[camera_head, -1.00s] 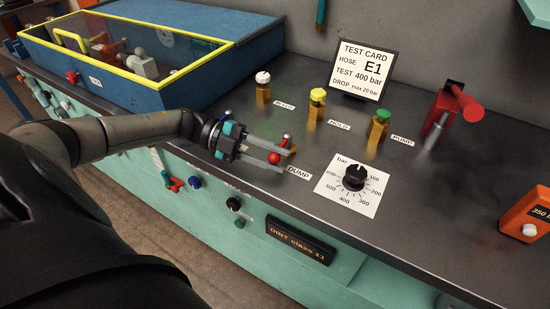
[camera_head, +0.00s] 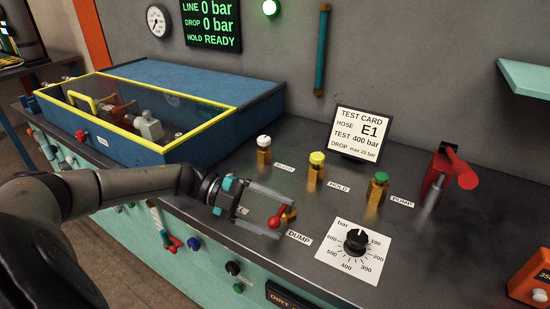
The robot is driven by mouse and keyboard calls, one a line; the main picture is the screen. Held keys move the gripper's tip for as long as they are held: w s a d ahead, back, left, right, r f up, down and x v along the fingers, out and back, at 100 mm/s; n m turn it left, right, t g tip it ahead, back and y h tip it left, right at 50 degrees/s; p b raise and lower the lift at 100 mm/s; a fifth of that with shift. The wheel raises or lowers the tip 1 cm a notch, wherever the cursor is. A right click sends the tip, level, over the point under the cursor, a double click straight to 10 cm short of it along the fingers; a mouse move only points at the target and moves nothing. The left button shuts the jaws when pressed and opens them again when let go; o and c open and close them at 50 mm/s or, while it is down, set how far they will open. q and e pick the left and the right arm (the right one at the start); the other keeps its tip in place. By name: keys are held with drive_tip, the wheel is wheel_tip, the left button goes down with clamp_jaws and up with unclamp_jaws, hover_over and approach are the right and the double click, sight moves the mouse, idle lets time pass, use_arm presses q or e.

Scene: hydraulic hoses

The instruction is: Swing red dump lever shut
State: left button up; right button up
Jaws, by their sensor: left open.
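The red dump lever (camera_head: 275,220) has a red ball end and sits on a small brass valve body (camera_head: 291,214) behind the DUMP label (camera_head: 299,238). The lever slants down toward the bench front, its ball at the lower left. My left gripper (camera_head: 286,219) reaches in from the left with its fingers apart, one on the far side and one on the near side of the lever. The ball shows between the fingers; I cannot tell whether either finger touches it. My right gripper is not in view.
Brass valves with white (camera_head: 264,142), yellow (camera_head: 317,158) and green (camera_head: 381,178) tops stand behind. A black dial (camera_head: 355,240) is to the right, a red-handled pump (camera_head: 440,177) farther right. A yellow-framed blue box (camera_head: 200,145) stands at the left. The display (camera_head: 212,22) reads 0 bar and READY.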

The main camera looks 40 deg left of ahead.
use_arm(q)
wheel_tip(320, 180, up, 10)
drive_tip(key=p, duration=0.2)
wheel_tip(320, 180, up, 7)
drive_tip(key=p, duration=0.2)
hover_over(275, 218)
drive_tip(key=shift+r, duration=0.2)
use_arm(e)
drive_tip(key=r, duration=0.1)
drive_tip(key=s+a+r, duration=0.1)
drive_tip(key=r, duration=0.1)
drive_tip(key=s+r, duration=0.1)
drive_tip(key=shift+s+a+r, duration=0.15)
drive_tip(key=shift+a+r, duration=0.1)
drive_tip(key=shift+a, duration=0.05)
use_arm(q)
drive_tip(key=shift+c, duration=0.3)
